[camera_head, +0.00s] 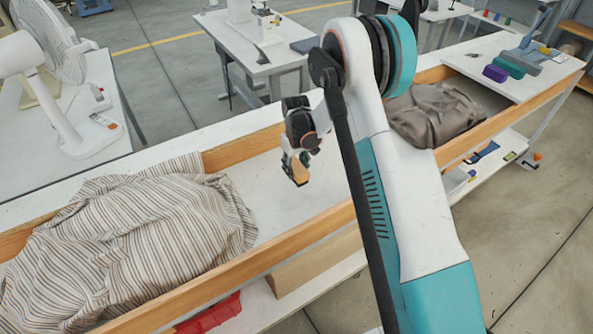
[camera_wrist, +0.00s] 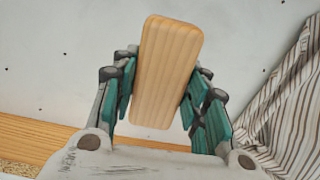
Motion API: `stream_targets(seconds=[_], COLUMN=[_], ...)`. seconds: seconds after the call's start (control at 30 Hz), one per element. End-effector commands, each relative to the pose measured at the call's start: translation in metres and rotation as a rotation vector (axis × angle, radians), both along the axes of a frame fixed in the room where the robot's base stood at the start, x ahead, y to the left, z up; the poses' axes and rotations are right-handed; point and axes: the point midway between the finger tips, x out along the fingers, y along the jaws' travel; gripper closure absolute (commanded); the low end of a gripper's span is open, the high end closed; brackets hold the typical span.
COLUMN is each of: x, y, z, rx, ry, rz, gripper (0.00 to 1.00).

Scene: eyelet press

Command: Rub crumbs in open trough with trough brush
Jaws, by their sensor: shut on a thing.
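My gripper (camera_head: 297,163) hangs over the bare white floor of the long, wooden-walled trough (camera_head: 263,208). It is shut on the trough brush (camera_head: 300,178), whose light wooden back fills the middle of the wrist view (camera_wrist: 168,70), with green fingers on both sides of it. The bristles are hidden beneath the wood. I cannot tell whether the brush touches the floor. Several tiny dark crumbs (camera_wrist: 64,54) lie scattered on the white floor in the wrist view; they are too small to make out in the head view.
A striped cloth (camera_head: 130,235) is heaped in the trough at left and shows at the right edge of the wrist view. A grey-brown cloth (camera_head: 432,112) lies in the trough beyond my arm. A fan (camera_head: 45,45) stands on the left table. The floor between the cloths is open.

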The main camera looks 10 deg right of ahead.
Motion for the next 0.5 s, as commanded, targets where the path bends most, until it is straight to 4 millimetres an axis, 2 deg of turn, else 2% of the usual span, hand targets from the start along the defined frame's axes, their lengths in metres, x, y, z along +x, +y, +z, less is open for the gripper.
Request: stream_targets(seconds=[0.2, 0.5], x=[0.000, 0.001], y=[0.001, 0.002], z=[0.018, 0.019], rx=[0.000, 0.000], ry=[0.000, 0.000], rz=[0.000, 0.000], gripper=[0.85, 0.85])
